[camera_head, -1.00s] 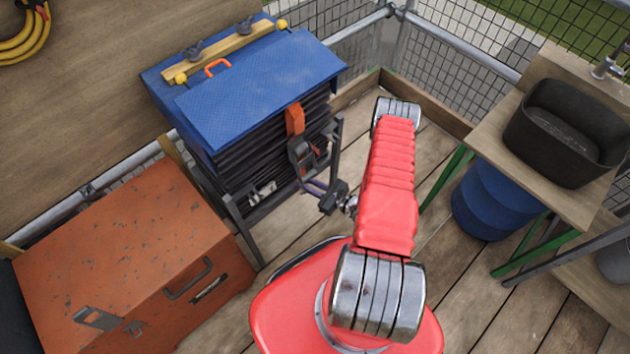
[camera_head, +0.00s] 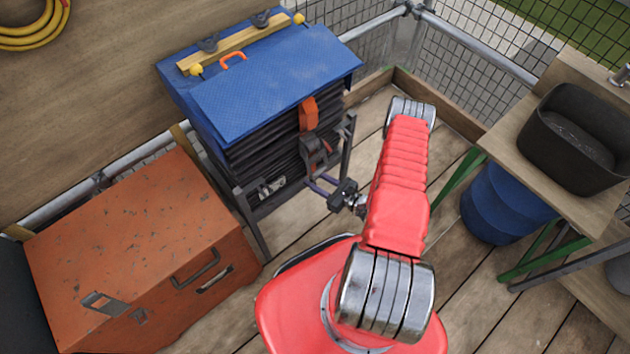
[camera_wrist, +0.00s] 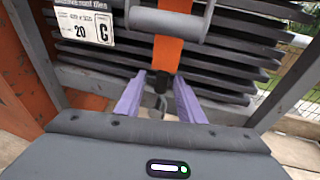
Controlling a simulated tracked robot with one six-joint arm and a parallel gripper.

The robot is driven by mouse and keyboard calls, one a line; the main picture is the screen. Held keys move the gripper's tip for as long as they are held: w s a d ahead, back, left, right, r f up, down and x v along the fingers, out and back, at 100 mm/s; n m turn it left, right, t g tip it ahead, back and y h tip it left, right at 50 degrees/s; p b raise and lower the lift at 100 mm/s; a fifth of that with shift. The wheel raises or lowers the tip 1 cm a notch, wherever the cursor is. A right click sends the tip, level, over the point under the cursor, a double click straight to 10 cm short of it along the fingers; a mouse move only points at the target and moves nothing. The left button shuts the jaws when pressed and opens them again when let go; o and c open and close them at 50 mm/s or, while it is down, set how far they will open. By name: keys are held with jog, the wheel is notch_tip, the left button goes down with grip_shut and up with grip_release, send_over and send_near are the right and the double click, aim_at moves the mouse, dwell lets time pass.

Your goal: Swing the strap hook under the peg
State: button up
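The orange strap (camera_head: 308,113) hangs down from under the blue cover (camera_head: 265,90) over the front of a dark tile stack. In the wrist view the strap (camera_wrist: 167,52) ends in a black fitting, with a small grey metal hook (camera_wrist: 158,101) below it. My gripper (camera_wrist: 157,88) has its two purple fingers apart, one on each side of the fitting and hook, with gaps visible. In the head view my gripper (camera_head: 312,181) is low at the stack's front, partly hidden by the dark buckle (camera_head: 314,151). I cannot clearly make out the peg.
Dark frame posts (camera_wrist: 291,82) stand beside the stack. A white label (camera_wrist: 84,24) is at the upper left of the wrist view. An orange toolbox (camera_head: 130,245) is at left. A workbench with a black tub (camera_head: 575,140) and blue barrel (camera_head: 500,203) is at right.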

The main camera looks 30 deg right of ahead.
jog(key=shift+s+d, duration=0.1)
jog(key=v, duration=1.3)
jog(key=shift+s, duration=0.3)
dwell(0.5)
